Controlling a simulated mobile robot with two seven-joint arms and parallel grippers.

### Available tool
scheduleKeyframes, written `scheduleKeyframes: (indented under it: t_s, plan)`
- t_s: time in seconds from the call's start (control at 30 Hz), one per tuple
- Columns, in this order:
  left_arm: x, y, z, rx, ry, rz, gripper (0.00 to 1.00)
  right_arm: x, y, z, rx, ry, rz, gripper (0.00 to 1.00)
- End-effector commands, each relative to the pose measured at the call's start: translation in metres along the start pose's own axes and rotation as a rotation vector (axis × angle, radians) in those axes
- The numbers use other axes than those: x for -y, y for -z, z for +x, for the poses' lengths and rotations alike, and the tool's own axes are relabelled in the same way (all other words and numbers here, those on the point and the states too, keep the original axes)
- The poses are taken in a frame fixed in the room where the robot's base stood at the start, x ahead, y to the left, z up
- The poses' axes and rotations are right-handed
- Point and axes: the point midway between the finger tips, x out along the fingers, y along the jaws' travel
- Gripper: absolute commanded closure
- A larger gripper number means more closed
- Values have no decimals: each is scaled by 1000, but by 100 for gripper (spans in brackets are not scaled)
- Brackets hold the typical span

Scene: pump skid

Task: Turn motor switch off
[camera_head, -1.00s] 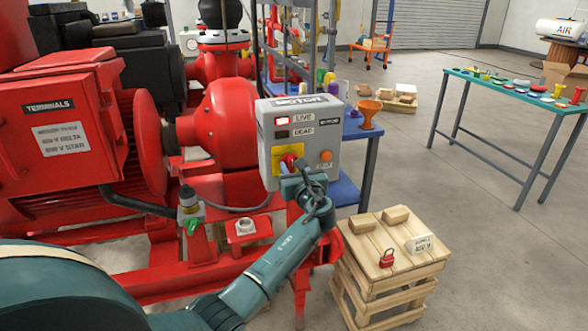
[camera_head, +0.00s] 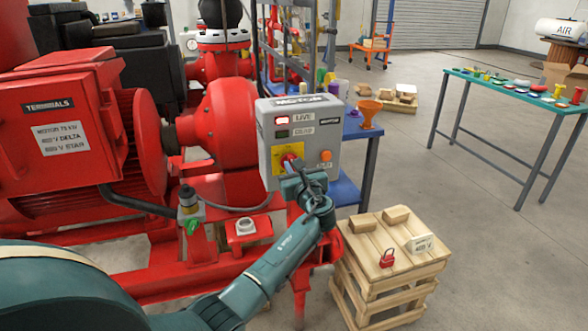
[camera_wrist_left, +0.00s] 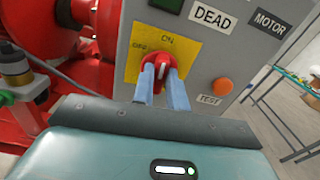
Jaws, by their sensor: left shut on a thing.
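The motor switch is a red knob (camera_wrist_left: 158,68) on a yellow plate (camera_wrist_left: 187,58) marked OFF and ON. It sits on the grey motor box (camera_head: 335,165). In the left wrist view the knob's white mark points up, roughly toward ON. My left gripper (camera_wrist_left: 163,88) is shut on the knob, one blue-grey finger on each side. In the head view the gripper (camera_head: 294,170) covers part of the knob. The LIVE lamp (camera_head: 282,120) is lit; the DEAD lamp (camera_head: 282,134) is dark. My right gripper is not in view.
An orange TEST button (camera_head: 325,155) is right of the knob. A wooden crate (camera_head: 375,265) with a red padlock (camera_head: 387,258) stands right of my arm. The red motor (camera_head: 75,130) fills the left. Open floor lies toward the green table (camera_head: 500,83).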

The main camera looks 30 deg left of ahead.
Motion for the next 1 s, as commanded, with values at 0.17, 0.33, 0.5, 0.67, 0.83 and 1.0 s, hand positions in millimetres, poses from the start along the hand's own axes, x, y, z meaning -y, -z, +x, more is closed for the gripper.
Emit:
scheduleKeyframes:
  t_s: [0.17, 0.33, 0.5, 0.67, 0.83, 1.0]
  plan:
    - [-1, 2, 0, 0, -1, -119, 100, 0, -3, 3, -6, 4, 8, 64]
    - [-2, 3, 0, -1, -1, -273, 100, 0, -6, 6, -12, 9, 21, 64]
    - [-2, 4, 0, -1, -1, -436, 100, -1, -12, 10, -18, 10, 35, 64]
    - [-3, 5, 0, -1, 0, -589, 100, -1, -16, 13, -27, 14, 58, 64]
    - [-4, 6, 0, -1, -1, -752, 100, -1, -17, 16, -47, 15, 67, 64]
    - [-4, 7, -1, -1, -1, -914, 100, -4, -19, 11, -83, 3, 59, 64]
